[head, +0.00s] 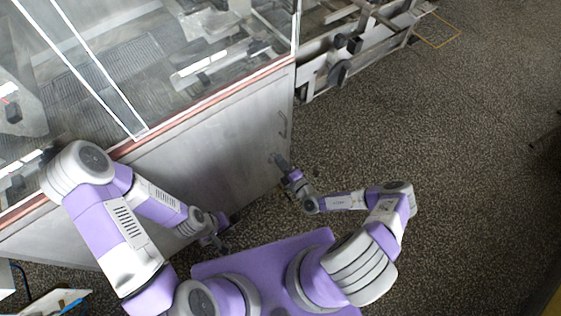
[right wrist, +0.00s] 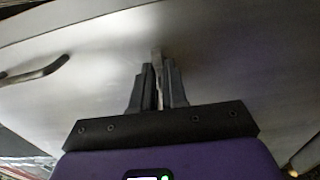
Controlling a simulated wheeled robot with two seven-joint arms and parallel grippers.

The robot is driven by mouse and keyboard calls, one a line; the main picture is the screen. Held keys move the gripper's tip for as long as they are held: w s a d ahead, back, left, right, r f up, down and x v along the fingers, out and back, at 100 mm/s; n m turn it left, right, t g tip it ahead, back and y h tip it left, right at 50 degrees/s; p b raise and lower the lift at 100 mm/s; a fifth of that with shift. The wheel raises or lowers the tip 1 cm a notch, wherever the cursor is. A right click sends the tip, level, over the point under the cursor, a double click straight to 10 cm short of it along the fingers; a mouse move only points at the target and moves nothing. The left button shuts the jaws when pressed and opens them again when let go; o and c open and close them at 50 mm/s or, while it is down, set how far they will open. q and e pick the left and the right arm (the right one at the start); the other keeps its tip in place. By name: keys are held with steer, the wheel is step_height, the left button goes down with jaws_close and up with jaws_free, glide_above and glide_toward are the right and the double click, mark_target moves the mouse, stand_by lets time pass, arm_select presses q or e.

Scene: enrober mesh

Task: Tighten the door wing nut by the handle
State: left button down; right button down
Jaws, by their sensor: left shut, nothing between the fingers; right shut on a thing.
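The door handle (right wrist: 38,72) is a dark bent bar on the grey metal door panel, at the left of the right wrist view. It also shows in the head view (head: 284,122), above my right gripper. My right gripper (head: 279,160) is at the panel near its right end, its fingers (right wrist: 160,78) shut on a small grey metal piece (right wrist: 156,55), which looks like the wing nut. The fingers hide most of it, so its wings and how tight it sits cannot be seen. My left gripper (head: 217,243) is shut and empty, low in front of the panel.
The glass-walled machine (head: 160,70) stands above the door panel (head: 200,140). A metal conveyor frame (head: 350,50) with black knobs extends behind at the upper right. The speckled floor (head: 470,170) on the right is clear.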

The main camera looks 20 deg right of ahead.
steer(key=c, duration=1.2)
jaws_free()
steer(key=shift+o, duration=0.2)
steer(key=p+v, duration=0.1)
steer(key=v, duration=0.6)
steer(key=shift+s+p, duration=0.3)
steer(key=shift+p, duration=0.05)
